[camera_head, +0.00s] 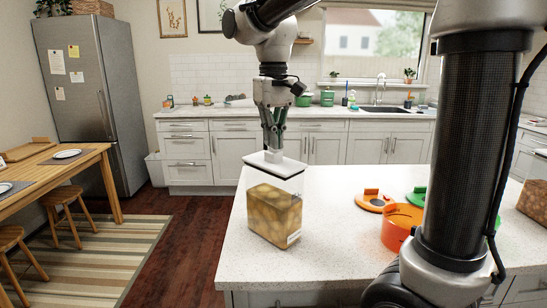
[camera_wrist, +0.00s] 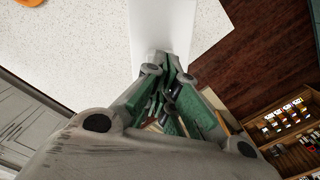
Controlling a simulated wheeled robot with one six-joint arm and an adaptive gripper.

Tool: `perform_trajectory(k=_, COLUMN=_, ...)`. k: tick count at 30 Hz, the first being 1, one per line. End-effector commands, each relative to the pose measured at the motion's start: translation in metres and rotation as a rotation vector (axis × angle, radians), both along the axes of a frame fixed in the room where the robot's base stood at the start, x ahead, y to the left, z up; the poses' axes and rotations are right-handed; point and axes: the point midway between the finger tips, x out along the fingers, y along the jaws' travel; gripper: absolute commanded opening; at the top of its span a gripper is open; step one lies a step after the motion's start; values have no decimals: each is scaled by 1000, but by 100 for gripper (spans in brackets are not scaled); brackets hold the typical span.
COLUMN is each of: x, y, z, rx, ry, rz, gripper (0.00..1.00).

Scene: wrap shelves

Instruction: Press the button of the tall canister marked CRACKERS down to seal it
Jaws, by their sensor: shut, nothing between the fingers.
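A tall clear canister (camera_head: 274,216) with tan, round contents stands upright near the left edge of the light counter. Its white lid (camera_head: 289,171) has a raised white button (camera_head: 274,157) in the middle. A small label on its lower side is too small to read. My gripper (camera_head: 274,148) points down right over the button, shut and empty. I cannot tell whether the fingertips touch the button. In the wrist view my gripper's green fingers (camera_wrist: 168,88) are closed together in front of the white lid (camera_wrist: 160,30); they hide the button there.
On the counter (camera_head: 330,250), an orange container (camera_head: 397,235), an orange lid (camera_head: 372,204) and a green lid (camera_head: 414,198) stand to the right. Another filled clear container (camera_head: 536,200) is at the right edge. The counter around the canister is clear.

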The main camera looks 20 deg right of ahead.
Motion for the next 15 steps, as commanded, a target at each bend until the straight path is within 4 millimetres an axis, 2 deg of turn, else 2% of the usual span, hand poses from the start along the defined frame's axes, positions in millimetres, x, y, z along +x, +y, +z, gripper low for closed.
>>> perform_trajectory(k=15, x=0, y=0, z=-16, rx=0, ry=0, rz=0, gripper=0)
